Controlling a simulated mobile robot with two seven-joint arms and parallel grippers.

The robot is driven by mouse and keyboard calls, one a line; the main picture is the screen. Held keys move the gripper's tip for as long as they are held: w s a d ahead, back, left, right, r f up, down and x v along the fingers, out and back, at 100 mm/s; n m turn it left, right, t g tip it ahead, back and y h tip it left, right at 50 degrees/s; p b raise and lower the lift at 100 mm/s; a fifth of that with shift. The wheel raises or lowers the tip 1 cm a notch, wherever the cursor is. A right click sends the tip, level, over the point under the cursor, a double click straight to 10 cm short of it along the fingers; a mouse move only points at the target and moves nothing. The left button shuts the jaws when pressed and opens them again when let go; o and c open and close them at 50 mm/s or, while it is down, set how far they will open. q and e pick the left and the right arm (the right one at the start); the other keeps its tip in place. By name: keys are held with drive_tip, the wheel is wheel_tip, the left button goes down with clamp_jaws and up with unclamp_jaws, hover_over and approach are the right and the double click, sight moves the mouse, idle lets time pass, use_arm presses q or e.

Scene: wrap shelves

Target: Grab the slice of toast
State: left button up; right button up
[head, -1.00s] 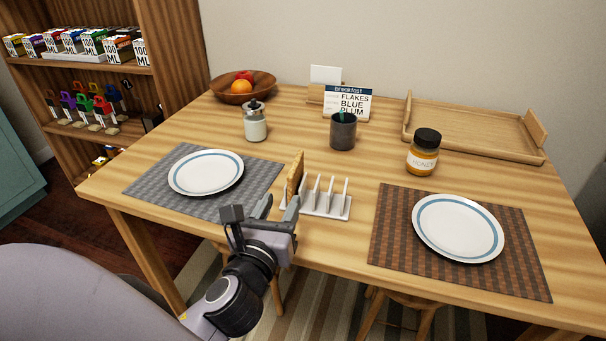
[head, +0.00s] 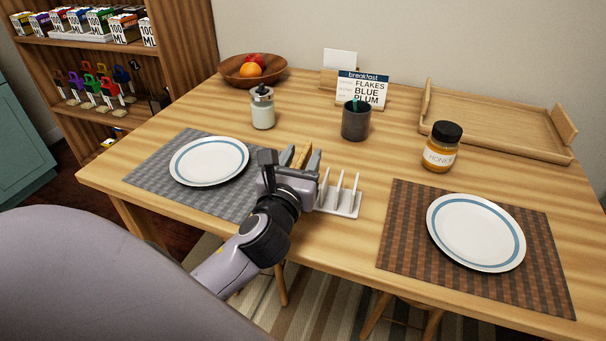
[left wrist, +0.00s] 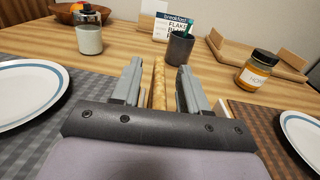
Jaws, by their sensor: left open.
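The slice of toast (head: 302,156) stands upright on edge at the left end of the white toast rack (head: 347,206). My left gripper (head: 300,160) is at the rack with its fingers open, one on each side of the toast. In the left wrist view the toast (left wrist: 159,84) shows edge-on between the two fingers (left wrist: 159,88), with a gap at each side. The gripper body hides the lower toast and the left part of the rack in the head view. My right gripper is not in view.
A plate (head: 209,160) on a grey mat (head: 150,172) lies to the left; another plate (head: 476,232) on a brown mat (head: 400,235) lies to the right. A dark cup (head: 356,124), a milk jar (head: 263,112) and a honey jar (head: 441,150) stand behind.

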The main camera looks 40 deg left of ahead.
use_arm(q)
drive_tip(key=shift+w+a, duration=0.15)
drive_tip(key=shift+w, duration=0.4)
clamp_jaws()
drive_tip(key=shift+r, duration=0.1)
